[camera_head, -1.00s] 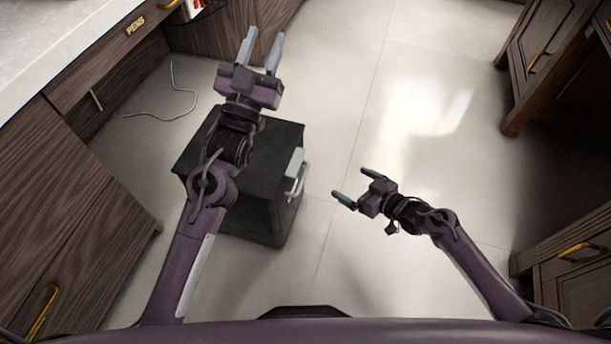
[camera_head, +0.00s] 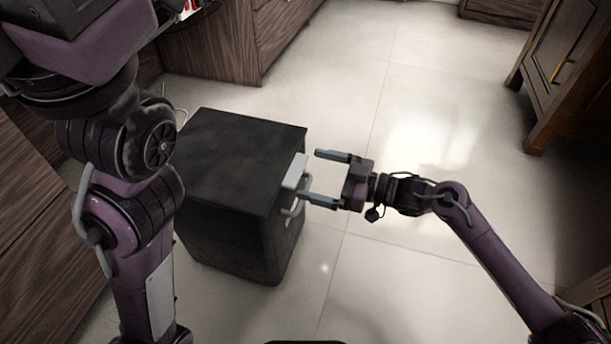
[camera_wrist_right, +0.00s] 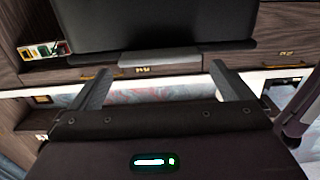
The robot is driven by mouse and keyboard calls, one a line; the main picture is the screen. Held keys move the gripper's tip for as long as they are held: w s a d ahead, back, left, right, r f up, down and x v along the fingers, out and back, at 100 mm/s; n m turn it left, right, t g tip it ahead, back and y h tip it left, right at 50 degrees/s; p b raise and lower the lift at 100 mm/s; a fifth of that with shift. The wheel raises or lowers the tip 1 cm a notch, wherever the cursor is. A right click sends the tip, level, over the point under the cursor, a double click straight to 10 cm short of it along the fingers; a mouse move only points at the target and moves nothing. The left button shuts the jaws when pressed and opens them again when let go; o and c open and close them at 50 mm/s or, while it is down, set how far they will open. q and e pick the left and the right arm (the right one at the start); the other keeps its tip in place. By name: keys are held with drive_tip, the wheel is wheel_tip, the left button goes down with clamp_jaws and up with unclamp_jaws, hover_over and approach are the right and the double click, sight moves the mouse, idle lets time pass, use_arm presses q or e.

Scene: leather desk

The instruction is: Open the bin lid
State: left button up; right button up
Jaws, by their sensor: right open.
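The black bin (camera_head: 235,170) stands on the floor at the middle left of the head view, its lid closed. A light grey handle (camera_head: 294,172) is on its right side near the top edge. My right gripper (camera_head: 318,175) is open and empty, its fingers pointing left at the handle and close to it. In the right wrist view the grey handle (camera_wrist_right: 160,60) lies ahead, between and beyond the two open fingers (camera_wrist_right: 160,82). My left arm rises at the left of the head view, but its fingertips are out of the picture.
Wooden cabinets (camera_head: 230,45) stand behind the bin and along the left. Another wooden cabinet (camera_head: 562,70) is at the far right. The tiled floor (camera_head: 420,110) right of the bin is clear.

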sight(289, 167)
drive_tip(key=shift+b+x, duration=0.5)
drive_tip(key=shift+x, duration=1.1)
drive_tip(key=shift+c, duration=0.4)
drive_tip(key=c, duration=1)
